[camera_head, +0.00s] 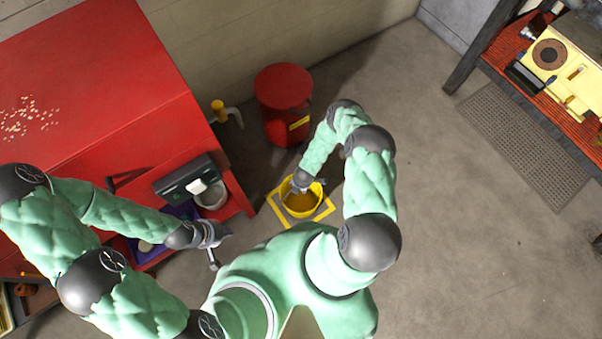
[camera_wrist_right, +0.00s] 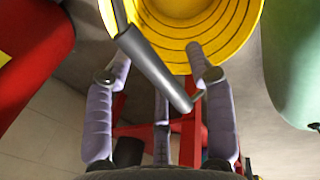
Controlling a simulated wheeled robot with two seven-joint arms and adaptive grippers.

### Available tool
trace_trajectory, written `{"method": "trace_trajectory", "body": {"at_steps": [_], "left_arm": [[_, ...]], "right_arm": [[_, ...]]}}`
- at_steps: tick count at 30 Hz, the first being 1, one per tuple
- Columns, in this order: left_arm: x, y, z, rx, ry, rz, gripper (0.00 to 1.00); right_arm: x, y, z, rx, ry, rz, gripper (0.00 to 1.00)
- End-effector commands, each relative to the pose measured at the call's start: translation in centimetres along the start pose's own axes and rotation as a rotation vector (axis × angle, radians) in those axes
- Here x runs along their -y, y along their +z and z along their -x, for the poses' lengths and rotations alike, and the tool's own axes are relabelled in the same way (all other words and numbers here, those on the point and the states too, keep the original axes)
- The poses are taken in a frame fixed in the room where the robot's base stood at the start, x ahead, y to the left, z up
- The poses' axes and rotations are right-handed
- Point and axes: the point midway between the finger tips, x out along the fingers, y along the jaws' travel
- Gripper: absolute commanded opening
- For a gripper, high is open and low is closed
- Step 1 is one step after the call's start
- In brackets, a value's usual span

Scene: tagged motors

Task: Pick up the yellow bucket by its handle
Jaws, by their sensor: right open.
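The yellow bucket (camera_head: 304,207) stands upright on a yellow-bordered square (camera_head: 326,209) on the floor. Its yellow ribbed side shows at the top of the right wrist view (camera_wrist_right: 190,30). Its handle, a dark grey bar (camera_wrist_right: 155,68), slants between the fingers of my right gripper (camera_wrist_right: 159,77). The right gripper is open around the handle, one finger on each side, and its fingers are not closed on it. In the head view it (camera_head: 301,184) is at the bucket's far rim. My left gripper (camera_head: 216,243) is away to the left; its finger opening is too small to judge.
A red lidded bin (camera_head: 283,93) stands behind the bucket. A red cabinet (camera_head: 95,80) fills the left, with a grey-green device (camera_head: 186,178) on a lower red shelf. A workbench (camera_head: 520,60) with a yellow machine is at upper right.

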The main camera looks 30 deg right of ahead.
Motion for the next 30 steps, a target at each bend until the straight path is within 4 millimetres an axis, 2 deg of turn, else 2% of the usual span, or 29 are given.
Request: {"method": "trace_trajectory", "body": {"at_steps": [5, 8, 11, 12, 23, 26, 30], "left_arm": [[0.0, 0.0, 0.1, 0.0, 0.0, 0.0, 0.0], [0.0, 0.0, 0.1, 0.0, 0.0, 0.0, 0.0], [0.0, 0.0, 0.1, 0.0, 0.0, 0.0, 0.0], [0.0, 0.0, 0.1, 0.0, 0.0, 0.0, 0.0], [-0.1, 0.0, 0.3, 0.0, 0.0, 0.0, 0.0], [-0.3, 0.0, 0.8, 0.0, 0.0, 0.0, 0.0], [-0.7, 0.1, 1.9, 0.0, 0.0, 0.0, 0.0]], "right_arm": [[-0.1, 0.1, 0.1, 0.001, 0.001, 0.0, 0.55], [-0.1, 0.0, 0.1, 0.001, 0.001, 0.0, 0.32], [-0.1, 0.0, 0.1, 0.0, 0.0, 0.0, 0.04], [0.0, 0.0, 0.1, 0.001, 0.0, 0.0, 0.0], [-0.2, 0.1, 0.5, 0.001, 0.001, 0.001, 0.0], [-0.4, 0.0, 1.6, 0.0, 0.001, 0.002, 0.0], [-1.0, 0.1, 4.2, 0.002, 0.002, 0.002, 0.0]]}}
